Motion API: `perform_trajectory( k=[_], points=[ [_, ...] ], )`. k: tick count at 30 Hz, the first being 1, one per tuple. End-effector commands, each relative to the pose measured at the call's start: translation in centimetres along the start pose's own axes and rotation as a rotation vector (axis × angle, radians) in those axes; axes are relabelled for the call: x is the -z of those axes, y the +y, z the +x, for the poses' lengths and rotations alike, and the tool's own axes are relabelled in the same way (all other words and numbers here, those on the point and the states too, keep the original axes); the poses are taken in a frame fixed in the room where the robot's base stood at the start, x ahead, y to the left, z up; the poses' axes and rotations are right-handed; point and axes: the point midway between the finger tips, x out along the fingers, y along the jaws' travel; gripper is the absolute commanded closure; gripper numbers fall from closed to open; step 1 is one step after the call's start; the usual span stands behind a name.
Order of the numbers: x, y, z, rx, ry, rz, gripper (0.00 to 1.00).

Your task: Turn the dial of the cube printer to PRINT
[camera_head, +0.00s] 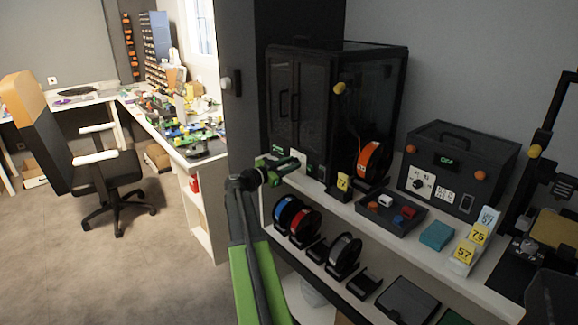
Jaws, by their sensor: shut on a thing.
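The cube printer (382,97) is a tall black enclosure with dark clear panels and a handled front door, at the back of the white shelf. A small light panel (312,170) with green marks sits low on its front. My gripper (293,162), black and green, reaches in from the lower left and is shut at the low front of the printer, beside this panel. Its fingers appear to be on the dial, which they hide. The dial's setting cannot be read.
A black box (456,165) with a white-faced knob and green display stands to the right. An orange spool (373,161), a dark tray (390,211) with small blocks, a teal block (437,236) and yellow number tags (465,253) crowd the shelf. More spools (345,252) sit below.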

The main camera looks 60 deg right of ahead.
Motion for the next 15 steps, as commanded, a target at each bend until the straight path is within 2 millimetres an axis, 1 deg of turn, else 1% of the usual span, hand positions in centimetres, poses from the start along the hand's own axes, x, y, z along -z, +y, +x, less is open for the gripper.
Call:
perform_trajectory(
  k=[1,4,5,9,15],
  points=[
    [-0.25,-0.55,-0.29,0.014,-0.007,0.002,1.00],
    [-0.24,-0.56,-0.29,0.014,-0.006,0.001,1.00],
    [-0.23,-0.55,-0.29,0.014,-0.006,0.001,0.70],
    [-0.17,-0.42,-0.21,0.010,-0.004,0.000,0.52],
    [-0.08,-0.26,-0.10,0.007,-0.002,-0.001,0.52]
  ],
)
